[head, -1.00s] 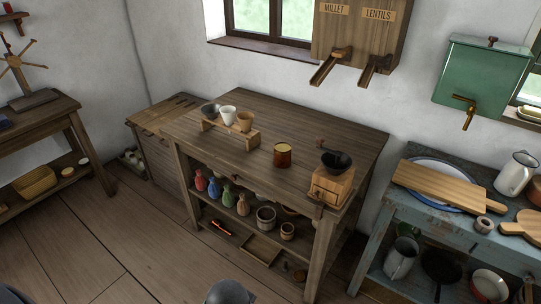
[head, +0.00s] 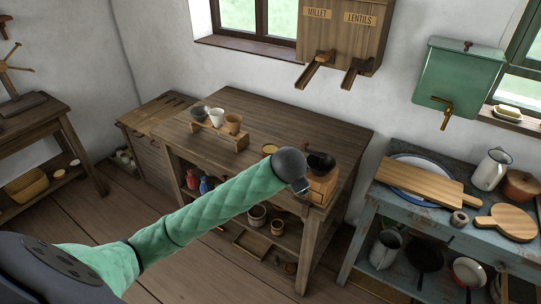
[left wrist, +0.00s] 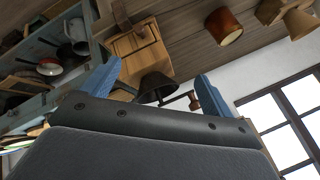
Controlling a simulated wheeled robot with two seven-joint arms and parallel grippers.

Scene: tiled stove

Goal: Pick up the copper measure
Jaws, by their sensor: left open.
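A copper-coloured cup, apparently the copper measure (head: 269,149), stands on the wooden worktable (head: 265,112). In the head view my left arm hides most of it, leaving its pale top. In the left wrist view the copper measure (left wrist: 222,27) shows whole, beyond and above the fingers, apart from them. My left gripper (left wrist: 158,92) has its two blue fingers spread with nothing held between them. In the head view the left gripper (head: 303,189) is mostly hidden by my wrist, in front of the mill. My right gripper is not in view.
A wooden mill with a dark bowl (head: 321,162) stands right of the measure, close to my gripper; its bowl (left wrist: 157,86) appears behind the fingers. A rack with several cups (head: 217,131) stands left. Wooden chutes (head: 314,71) hang above the table's back. The table's back middle is clear.

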